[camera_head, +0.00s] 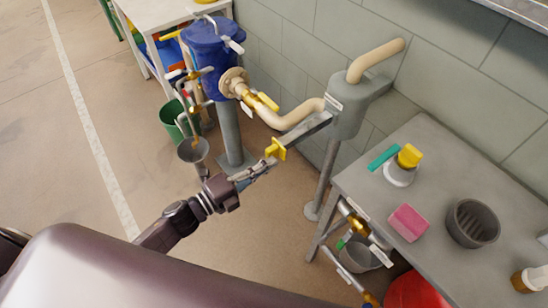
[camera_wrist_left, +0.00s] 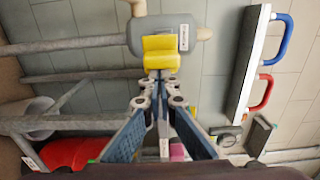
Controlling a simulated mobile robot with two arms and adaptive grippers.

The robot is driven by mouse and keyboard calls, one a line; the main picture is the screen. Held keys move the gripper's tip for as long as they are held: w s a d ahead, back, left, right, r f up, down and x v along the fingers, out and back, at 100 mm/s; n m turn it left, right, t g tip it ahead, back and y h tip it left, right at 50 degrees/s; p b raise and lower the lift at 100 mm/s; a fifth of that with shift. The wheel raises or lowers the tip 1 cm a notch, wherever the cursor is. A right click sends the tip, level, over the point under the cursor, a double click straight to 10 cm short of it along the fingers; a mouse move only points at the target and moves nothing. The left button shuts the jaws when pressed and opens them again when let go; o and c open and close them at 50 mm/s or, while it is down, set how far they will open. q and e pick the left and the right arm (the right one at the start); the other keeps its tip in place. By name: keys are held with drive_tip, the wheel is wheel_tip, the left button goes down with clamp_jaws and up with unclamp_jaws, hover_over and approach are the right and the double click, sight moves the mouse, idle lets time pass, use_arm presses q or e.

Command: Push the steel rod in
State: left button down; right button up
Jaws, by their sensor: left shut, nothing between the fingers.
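The steel rod (camera_head: 305,129) sticks out of a grey cylindrical housing (camera_head: 346,112) on a post, with a yellow end piece (camera_head: 275,149) at its outer end. My left gripper (camera_head: 270,164) is shut and empty, its tips right by the yellow end piece. In the left wrist view the yellow end piece (camera_wrist_left: 160,54) is straight ahead of the closed fingertips (camera_wrist_left: 160,76), with the housing (camera_wrist_left: 160,34) behind. I cannot tell whether the tips touch it. The rod is mostly hidden behind the yellow piece there. My right gripper is not in view.
A beige pipe (camera_head: 300,115) joins the housing to a blue tank (camera_head: 208,50). A grey table (camera_head: 450,170) at the right holds a pink block (camera_head: 408,222) and a dark bowl (camera_head: 472,222). A red container (camera_head: 412,291) is below. Floor left of the gripper is clear.

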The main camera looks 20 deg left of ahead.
use_arm(q)
drive_tip(key=shift+x, duration=1.05)
drive_tip(key=shift+w, duration=0.1)
